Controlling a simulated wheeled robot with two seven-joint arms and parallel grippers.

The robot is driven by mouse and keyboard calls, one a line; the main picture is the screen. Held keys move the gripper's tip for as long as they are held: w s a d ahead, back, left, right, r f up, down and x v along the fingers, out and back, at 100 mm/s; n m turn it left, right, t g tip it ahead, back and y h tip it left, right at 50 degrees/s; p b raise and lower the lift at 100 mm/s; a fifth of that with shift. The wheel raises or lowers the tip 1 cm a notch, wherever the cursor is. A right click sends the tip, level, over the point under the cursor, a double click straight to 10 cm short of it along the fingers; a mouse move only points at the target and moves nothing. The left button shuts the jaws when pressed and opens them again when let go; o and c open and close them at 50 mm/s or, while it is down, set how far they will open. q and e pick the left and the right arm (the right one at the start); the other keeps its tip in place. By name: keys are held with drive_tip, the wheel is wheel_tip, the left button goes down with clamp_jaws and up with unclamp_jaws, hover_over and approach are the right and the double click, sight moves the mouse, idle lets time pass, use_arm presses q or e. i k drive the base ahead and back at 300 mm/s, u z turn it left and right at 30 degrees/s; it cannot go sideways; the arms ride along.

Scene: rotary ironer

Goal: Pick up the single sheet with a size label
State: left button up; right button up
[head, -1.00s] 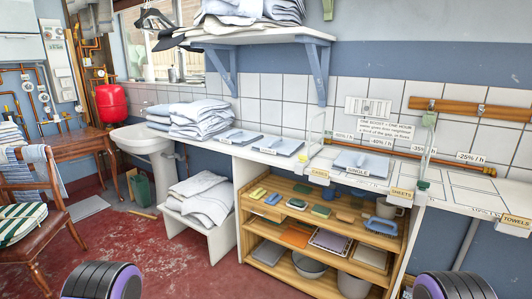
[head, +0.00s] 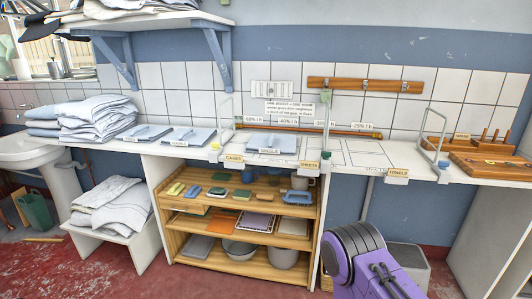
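The single sheet (head: 272,141) is a flat, folded, pale blue-grey piece with a dark strip on top. It lies on the white counter (head: 203,151), and a label reading "SINGLE" (head: 268,150) is at its front edge. Two similar folded sheets lie to its left, a nearer one (head: 190,135) and a farther one (head: 148,132), each with a small label too small to read surely. Neither gripper shows. Only a purple and black part of my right arm is in view at the lower right, below the counter and apart from the sheet.
Wire dividers (head: 226,122) stand on the counter on both sides of the single sheet's section. Tags read "SHEETS" (head: 308,166) and "TOWELS" (head: 398,173). Piled linen (head: 97,118) is at left. A wooden shelf unit (head: 172,215) stands below. The counter right of the sheet has bare outlined areas.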

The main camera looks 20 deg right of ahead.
sight(272, 144)
drive_tip(key=u, duration=0.55)
drive_tip(key=i, duration=1.5)
drive_tip(key=z, duration=0.8)
drive_tip(key=i, duration=0.7)
drive_tip(key=z, duration=0.65)
